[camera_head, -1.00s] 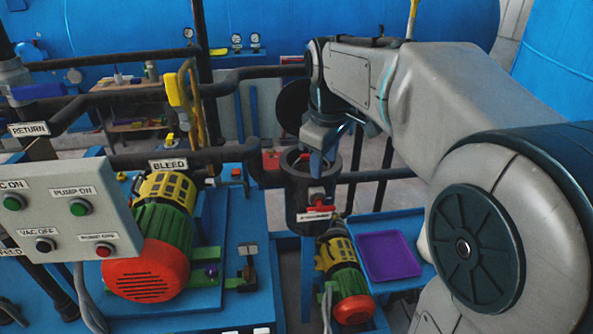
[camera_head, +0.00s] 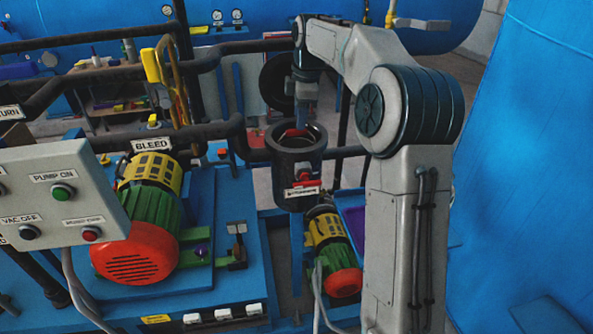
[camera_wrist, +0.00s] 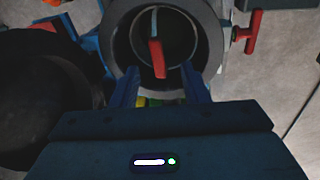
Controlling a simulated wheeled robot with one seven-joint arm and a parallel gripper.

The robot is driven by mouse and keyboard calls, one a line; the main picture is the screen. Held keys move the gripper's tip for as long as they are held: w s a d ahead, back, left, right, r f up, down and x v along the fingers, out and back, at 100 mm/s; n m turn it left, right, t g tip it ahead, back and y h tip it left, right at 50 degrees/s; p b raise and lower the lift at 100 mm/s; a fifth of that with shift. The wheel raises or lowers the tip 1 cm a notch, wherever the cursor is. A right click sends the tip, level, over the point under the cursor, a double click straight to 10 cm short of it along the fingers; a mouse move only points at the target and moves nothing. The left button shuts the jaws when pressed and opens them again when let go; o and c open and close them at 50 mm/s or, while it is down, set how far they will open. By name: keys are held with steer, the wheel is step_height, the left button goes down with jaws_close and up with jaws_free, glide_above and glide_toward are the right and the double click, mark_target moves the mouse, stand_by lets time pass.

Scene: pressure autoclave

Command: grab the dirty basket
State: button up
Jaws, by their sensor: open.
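The dirty basket, a round insert with a red handle (camera_wrist: 157,58), sits inside the open black strainer cylinder (camera_head: 296,170). Only its rim and handle show in the wrist view; its body is hidden in the cylinder. In the head view a bit of red (camera_head: 291,134) shows in the opening. My gripper (camera_wrist: 160,88) is open and empty, with its two blue fingers apart at the near edge of the opening. The handle lies between and beyond the fingertips in the wrist view. In the head view my gripper (camera_head: 305,118) is over the opening, its fingertips partly hidden.
A dark round lid (camera_head: 278,82) stands open behind the cylinder and shows at left in the wrist view (camera_wrist: 45,100). A red valve handle (camera_wrist: 252,32) is on its side. Pipes, a large pump (camera_head: 145,220) and a small pump (camera_head: 332,250) crowd around. A purple tray (camera_head: 354,226) is partly hidden by my arm.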

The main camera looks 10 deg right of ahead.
mark_target(296, 134)
steer(key=f, duration=0.2)
steer(key=w+f+p, duration=0.1)
steer(key=f, duration=0.2)
steer(key=a+f+p, duration=0.1)
steer(key=f, duration=0.2)
steer(key=shift+w, duration=0.2)
jaws_close()
stand_by(1.2)
